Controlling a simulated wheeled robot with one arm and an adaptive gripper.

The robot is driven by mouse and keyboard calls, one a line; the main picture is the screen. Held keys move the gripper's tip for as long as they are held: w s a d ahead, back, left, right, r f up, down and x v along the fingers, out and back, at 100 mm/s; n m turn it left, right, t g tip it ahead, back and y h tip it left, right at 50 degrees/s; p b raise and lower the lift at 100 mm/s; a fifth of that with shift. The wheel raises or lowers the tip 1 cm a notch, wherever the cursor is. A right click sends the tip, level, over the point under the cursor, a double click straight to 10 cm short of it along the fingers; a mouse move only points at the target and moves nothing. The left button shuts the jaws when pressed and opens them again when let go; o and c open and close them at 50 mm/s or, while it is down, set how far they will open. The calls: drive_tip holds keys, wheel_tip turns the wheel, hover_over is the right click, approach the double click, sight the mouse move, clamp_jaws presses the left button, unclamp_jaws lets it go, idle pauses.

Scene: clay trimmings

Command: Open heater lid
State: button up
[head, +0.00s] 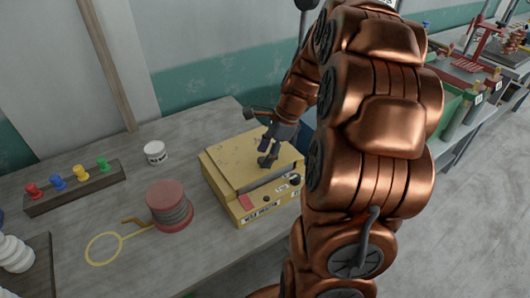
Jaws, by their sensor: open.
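The yellow heater (243,208) is a boxy unit on the grey bench, with labels, a dark knob and small controls on its front. Its flat yellow lid (228,158) covers the top and looks down, with a dark seam along the front edge. My copper arm reaches in from the right. My gripper (267,152) is open over the right part of the lid, with its dark fingers pointing down and left. Whether the fingers touch the lid cannot be told. My arm hides the heater's right side, and any lid handle there is unclear.
A red-topped spool (167,203) and a yellow wire loop (104,248) lie left of the heater. A white jar (155,153) stands behind them. A rack of coloured pegs (74,187) is further left. The bench (150,265) is bare in front. More equipment stands at right.

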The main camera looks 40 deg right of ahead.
drive_tip(key=shift+w+a+f, duration=0.1)
drive_tip(key=shift+f, duration=0.35)
clamp_jaws()
idle(0.3)
